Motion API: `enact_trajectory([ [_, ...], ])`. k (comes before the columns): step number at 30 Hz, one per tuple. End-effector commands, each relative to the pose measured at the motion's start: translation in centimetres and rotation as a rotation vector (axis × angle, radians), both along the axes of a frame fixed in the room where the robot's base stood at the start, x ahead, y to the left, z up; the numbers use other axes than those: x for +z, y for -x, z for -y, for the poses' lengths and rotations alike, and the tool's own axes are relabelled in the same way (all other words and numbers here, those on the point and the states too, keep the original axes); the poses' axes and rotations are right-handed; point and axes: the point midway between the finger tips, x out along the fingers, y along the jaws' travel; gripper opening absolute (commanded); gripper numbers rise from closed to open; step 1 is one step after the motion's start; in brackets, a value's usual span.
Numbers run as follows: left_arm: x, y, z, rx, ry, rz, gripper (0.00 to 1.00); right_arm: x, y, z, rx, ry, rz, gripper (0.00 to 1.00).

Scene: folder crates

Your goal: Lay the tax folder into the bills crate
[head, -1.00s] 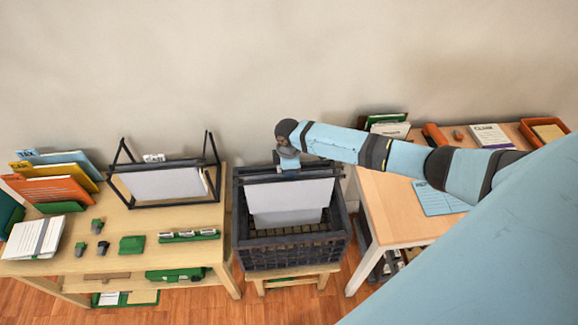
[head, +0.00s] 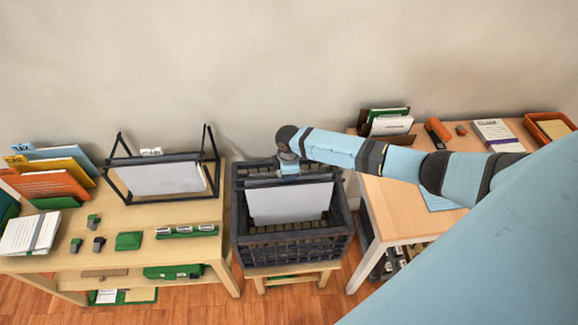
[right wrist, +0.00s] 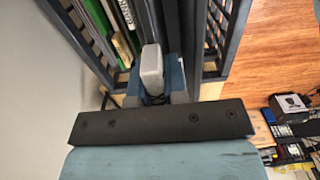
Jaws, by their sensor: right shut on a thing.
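The dark open crate (head: 292,250) stands on a small wooden stool between two tables. My right gripper (head: 289,168) is over its back part, shut on the top edge of a pale grey folder (head: 288,204) with a dark top rail. The folder hangs upright and partly inside the crate; its lower edge is above the crate floor. I cannot read a label on it or on the crate. In the right wrist view, my right gripper (right wrist: 152,75) is on a dark bar between slatted crate walls (right wrist: 225,35). A blue folder tabbed TAX (head: 60,155) stands at the left table's back. My left gripper is not in view.
The left table holds a black hanging frame (head: 115,180) with a pale folder, an orange folder (head: 45,184) and small green items (head: 129,241). The right table (head: 388,222) carries a file holder (head: 390,127) and an orange tray (head: 552,127). The wall is close behind.

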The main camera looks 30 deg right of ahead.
Motion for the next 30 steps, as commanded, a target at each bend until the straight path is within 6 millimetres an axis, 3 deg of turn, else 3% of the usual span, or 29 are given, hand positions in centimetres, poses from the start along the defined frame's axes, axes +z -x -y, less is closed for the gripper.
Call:
enact_trajectory([
  [8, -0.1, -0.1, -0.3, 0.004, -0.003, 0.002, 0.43, -0.1, 0.0, 0.0, 0.000, 0.000, 0.000, 0.00],
  [30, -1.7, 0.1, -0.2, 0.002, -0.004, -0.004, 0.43, -2.6, 0.0, 0.0, -0.001, 0.000, 0.001, 0.00],
])
